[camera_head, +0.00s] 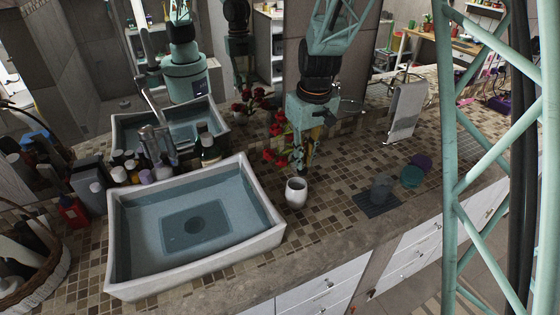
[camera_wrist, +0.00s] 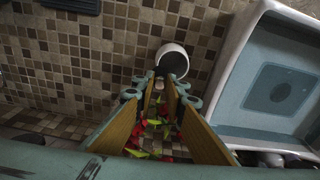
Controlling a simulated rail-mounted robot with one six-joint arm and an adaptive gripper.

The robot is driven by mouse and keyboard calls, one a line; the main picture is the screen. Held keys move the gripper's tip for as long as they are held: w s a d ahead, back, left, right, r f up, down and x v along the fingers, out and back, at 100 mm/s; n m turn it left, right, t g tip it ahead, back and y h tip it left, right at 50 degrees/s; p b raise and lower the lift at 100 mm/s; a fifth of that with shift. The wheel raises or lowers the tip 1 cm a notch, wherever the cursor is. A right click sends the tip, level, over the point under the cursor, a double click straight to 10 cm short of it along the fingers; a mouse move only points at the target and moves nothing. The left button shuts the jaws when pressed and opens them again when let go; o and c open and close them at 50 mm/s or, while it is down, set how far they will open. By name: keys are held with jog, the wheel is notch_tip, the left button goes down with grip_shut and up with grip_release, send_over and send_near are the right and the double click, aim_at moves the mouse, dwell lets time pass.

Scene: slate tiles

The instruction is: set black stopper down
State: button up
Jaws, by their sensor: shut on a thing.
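My gripper (camera_head: 304,150) hangs above the tiled counter, behind and above a small white cup (camera_head: 296,192), in front of red flowers. In the wrist view my gripper (camera_wrist: 160,84) has its two fingers converging, with tips close together near the rim of the white cup (camera_wrist: 172,58). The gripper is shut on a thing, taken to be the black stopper. The cup stands upright on the counter, with a dark inside.
A white-rimmed sink (camera_head: 274,232) with a blue-grey basin lies left of the cup. Several bottles (camera_head: 140,170) stand behind it. Tiles between cup and mat are clear.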

jog(key=w+d+f+m+b, duration=0.1)
jog(key=d+f+m, duration=0.1)
jog(key=d, duration=0.6)
jog(key=d+f+m+b, duration=0.1)
jog(key=d+f+m, duration=0.2)
jog(key=d, duration=0.6)
jog(key=shift+w+m+h+b, duration=0.3)
jog(key=shift+w+m+b, duration=0.1)
jog(key=shift+m, duration=0.2)
jog(key=shift+s+d, duration=0.1)
